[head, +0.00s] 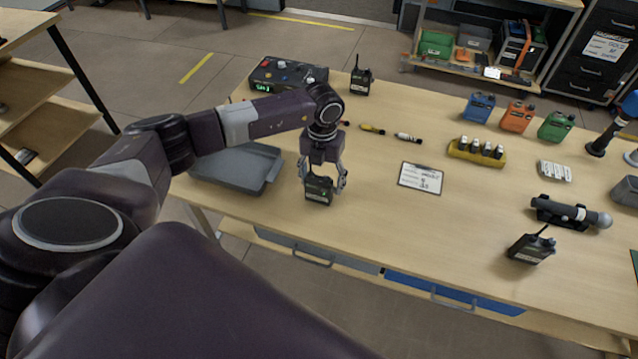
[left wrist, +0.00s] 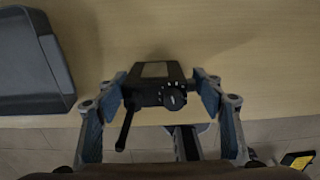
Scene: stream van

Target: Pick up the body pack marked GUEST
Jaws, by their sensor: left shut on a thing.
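A black body pack (head: 319,189) with a stub antenna is between the fingers of my left gripper (head: 322,182), near the table's front edge. In the left wrist view the same body pack (left wrist: 155,84) sits between the two blue-grey fingers of my left gripper (left wrist: 160,92), which is shut on it. Its label is too small to read. A second black body pack (head: 531,248) stands at the front right of the table, and a third (head: 361,80) stands at the back. Their labels are also unreadable. My right gripper is not in view.
A grey tray (head: 236,180) lies left of the gripper; it also shows in the left wrist view (left wrist: 62,45). A label card (head: 421,178), a yellow battery holder (head: 476,152) and a microphone on a stand (head: 571,212) are to the right. The table between is mostly clear.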

